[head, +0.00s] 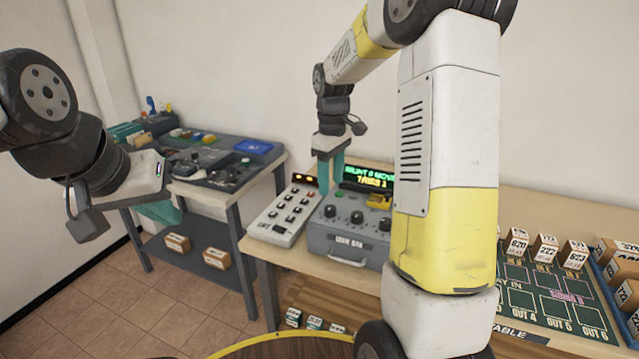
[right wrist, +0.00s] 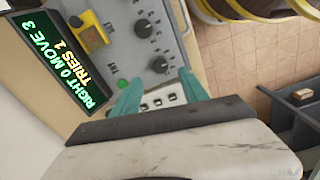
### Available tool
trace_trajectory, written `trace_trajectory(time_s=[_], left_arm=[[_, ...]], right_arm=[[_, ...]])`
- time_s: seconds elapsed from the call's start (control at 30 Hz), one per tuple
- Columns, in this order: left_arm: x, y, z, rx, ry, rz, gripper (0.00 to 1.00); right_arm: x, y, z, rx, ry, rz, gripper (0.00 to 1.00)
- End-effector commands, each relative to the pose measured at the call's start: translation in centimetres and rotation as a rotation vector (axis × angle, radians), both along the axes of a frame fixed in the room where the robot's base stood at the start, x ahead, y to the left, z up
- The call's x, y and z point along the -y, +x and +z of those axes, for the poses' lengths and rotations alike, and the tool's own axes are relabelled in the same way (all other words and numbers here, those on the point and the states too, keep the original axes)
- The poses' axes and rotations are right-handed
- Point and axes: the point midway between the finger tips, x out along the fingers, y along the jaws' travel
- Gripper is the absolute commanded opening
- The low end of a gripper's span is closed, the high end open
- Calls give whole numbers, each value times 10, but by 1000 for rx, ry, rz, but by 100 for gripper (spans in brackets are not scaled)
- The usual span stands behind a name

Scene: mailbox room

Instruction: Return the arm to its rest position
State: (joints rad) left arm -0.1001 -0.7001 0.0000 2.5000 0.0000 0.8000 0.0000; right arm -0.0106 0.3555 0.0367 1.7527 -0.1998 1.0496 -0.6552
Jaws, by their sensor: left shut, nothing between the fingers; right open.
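My right arm reaches over the table from the right in the head view. Its gripper (head: 329,172) hangs fingers-down by a grey knob box (head: 345,243) and a keypad panel (head: 285,213). In the right wrist view the two teal fingers of this gripper (right wrist: 158,92) are apart, with part of the knob box (right wrist: 128,50) and small white switches beyond them. Nothing is held between them. I cannot tell whether they touch the box. My left gripper (head: 162,210) is shut and empty at the left, in front of the side table.
A lit display (head: 368,180) with green and yellow text stands behind the knob box, beside a yellow part (head: 380,201). A cluttered side table (head: 225,185) stands at the left. A green sorting board (head: 545,293) and labelled boxes (head: 546,247) lie right of my arm.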

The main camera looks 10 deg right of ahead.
Motion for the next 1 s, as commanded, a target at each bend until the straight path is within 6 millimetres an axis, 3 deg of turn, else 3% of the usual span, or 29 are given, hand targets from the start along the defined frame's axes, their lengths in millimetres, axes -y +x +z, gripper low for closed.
trace_trajectory(time_s=[0.3,0.47,0.7,1.0], left_arm=[[0,0,0,0,0,0,0],[0,0,0,0,0,0,0],[0,0,0,0,0,0,0],[0,0,0,0,0,0,0]], right_arm=[[0,-1,2,2,1,-2,52],[-2,-18,26,51,15,-58,52],[-9,-90,86,201,97,-274,52],[-19,-189,116,366,261,-555,52]])
